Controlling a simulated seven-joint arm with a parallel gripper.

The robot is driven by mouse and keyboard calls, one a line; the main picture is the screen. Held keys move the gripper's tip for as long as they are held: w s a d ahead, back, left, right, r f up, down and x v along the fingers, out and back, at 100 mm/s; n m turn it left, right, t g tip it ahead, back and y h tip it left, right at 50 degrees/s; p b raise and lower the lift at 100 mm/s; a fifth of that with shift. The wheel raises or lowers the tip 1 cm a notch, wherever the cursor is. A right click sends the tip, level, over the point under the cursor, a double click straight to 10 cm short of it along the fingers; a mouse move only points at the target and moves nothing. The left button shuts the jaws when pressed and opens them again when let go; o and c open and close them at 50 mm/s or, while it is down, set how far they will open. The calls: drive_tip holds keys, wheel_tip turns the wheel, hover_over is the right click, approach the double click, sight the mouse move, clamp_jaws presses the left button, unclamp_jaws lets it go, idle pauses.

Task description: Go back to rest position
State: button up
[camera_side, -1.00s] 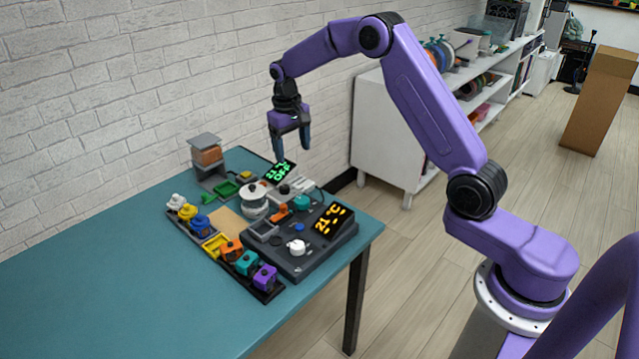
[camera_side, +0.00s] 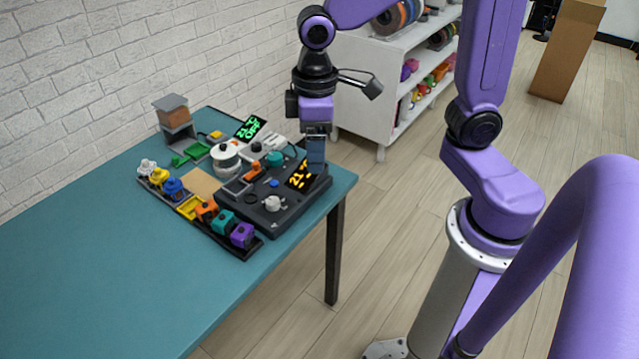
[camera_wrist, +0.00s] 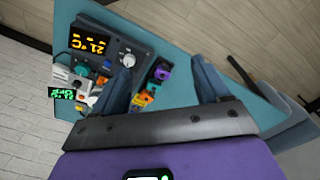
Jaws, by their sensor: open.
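My gripper (camera_side: 316,152) is above the right end of the table in the side view, near the dark control panel (camera_side: 268,222). It is turned edge-on there, and its fingers overlap the orange "21 °C" display (camera_side: 301,176). In the wrist view my gripper (camera_wrist: 168,84) has its two blue fingers spread apart with nothing between them. The control panel (camera_wrist: 92,28) lies beyond the left finger, with a white knob (camera_wrist: 127,60).
A row of coloured blocks in a dark rack (camera_side: 197,210) stands on the teal table (camera_side: 110,275). A white pot (camera_side: 225,158) and a grey stand with a brown block (camera_side: 174,122) are behind. A white shelf (camera_side: 375,75) stands beyond the table. The table's left part is clear.

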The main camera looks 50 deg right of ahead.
drive_tip(key=s+d+n, duration=0.2)
drive_tip(key=s, duration=0.5)
drive_tip(key=s+d+f+n, duration=0.1)
drive_tip(key=s+d+n, duration=0.1)
drive_tip(key=s, duration=0.6)
drive_tip(key=shift+s+d+f+n, duration=0.15)
drive_tip(key=shift+d+n, duration=0.15)
drive_tip(key=shift+d, duration=0.1)
